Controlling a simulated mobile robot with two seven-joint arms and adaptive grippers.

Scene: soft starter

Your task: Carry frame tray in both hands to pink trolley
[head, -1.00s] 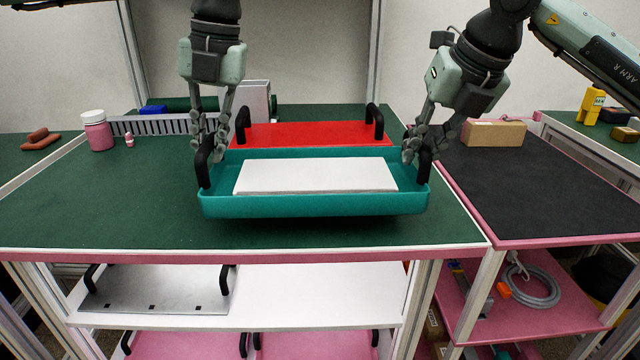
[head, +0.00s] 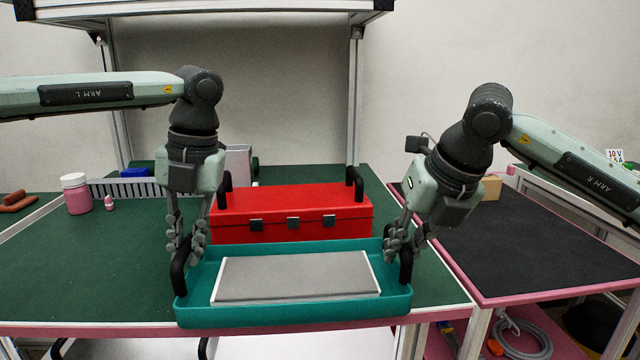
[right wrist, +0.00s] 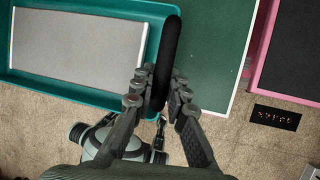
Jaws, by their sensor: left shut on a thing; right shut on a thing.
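The frame tray (head: 290,315) is a teal tray with black end handles and a flat grey panel with white edges (head: 295,277) lying in it. It is at the front edge of the green bench, and the head view does not clearly show whether it touches the top. My left gripper (head: 186,250) is shut on its left handle. My right gripper (head: 401,250) is shut on its right handle (right wrist: 167,62), which shows between the fingers in the right wrist view. The pink trolley (head: 540,292) with a black mat on top stands to the right of the bench.
A red toolbox (head: 290,213) stands on the bench (head: 110,262) right behind the tray. A pink bottle (head: 76,194) and a grey slotted rail are at the back left. A cardboard box (head: 490,187) sits on the trolley's far left. Most of the trolley's mat is bare.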

